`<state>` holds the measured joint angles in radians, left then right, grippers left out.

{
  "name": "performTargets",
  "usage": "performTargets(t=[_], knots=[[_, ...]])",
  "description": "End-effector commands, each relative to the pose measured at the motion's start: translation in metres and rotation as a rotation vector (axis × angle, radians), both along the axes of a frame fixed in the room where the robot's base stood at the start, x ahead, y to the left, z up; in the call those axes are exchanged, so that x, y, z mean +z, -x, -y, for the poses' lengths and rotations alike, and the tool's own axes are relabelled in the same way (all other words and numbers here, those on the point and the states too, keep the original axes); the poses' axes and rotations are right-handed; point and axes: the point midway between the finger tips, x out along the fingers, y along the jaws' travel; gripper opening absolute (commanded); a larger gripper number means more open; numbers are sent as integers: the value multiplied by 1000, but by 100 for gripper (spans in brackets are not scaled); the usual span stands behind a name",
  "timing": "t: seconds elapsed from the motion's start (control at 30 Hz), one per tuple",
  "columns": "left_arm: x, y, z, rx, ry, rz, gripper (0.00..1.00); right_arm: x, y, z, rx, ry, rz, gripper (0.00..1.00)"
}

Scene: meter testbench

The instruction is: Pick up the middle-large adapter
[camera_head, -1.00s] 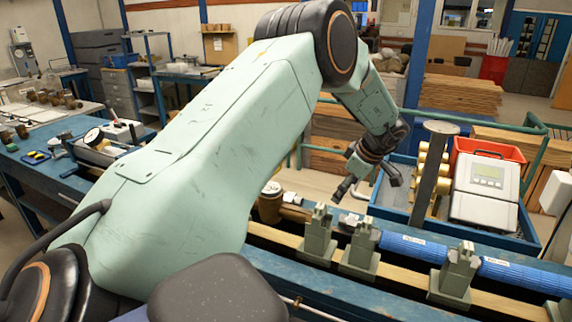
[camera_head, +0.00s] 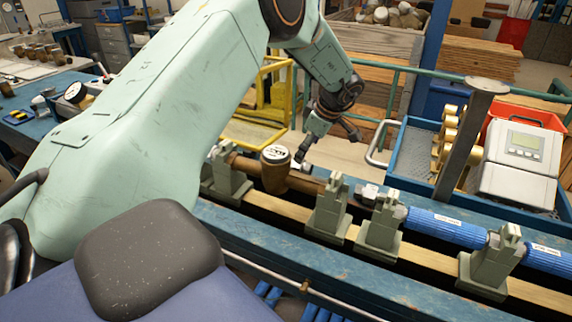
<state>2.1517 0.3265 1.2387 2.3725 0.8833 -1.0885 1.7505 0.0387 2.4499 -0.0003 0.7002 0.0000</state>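My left gripper (camera_head: 328,143) hangs from the green arm that crosses from the left. Its dark fingers are spread and nothing shows between them. It appears above and behind the bench line, near the brown meter with a white dial (camera_head: 275,168); the exact gap is hard to judge. Brass fittings (camera_head: 447,140) stand in the blue tray (camera_head: 402,170) at the right. Several small brownish fittings (camera_head: 38,50) sit on the far left table. I cannot tell which piece is the middle-large adapter. My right gripper is not in view.
Grey-green clamps (camera_head: 328,210) stand along the bench rail, with blue pipes (camera_head: 445,228) held at the right. A grey post (camera_head: 462,140) rises before the tray, beside a white device (camera_head: 522,160). A yellow frame (camera_head: 262,105) and green railing stand behind.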

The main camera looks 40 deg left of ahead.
Motion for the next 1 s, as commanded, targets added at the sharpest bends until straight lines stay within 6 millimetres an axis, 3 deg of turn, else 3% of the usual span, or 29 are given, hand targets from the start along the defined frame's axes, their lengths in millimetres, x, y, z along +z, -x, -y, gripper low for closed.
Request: performTargets(t=[0.33,0.7,1.0], knots=[[-26,0,-4,-9,0,-2,77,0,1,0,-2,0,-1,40],[-67,-3,-29,-7,1,-1,77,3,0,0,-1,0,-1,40],[-70,-5,-33,-7,1,0,76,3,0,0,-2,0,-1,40]])
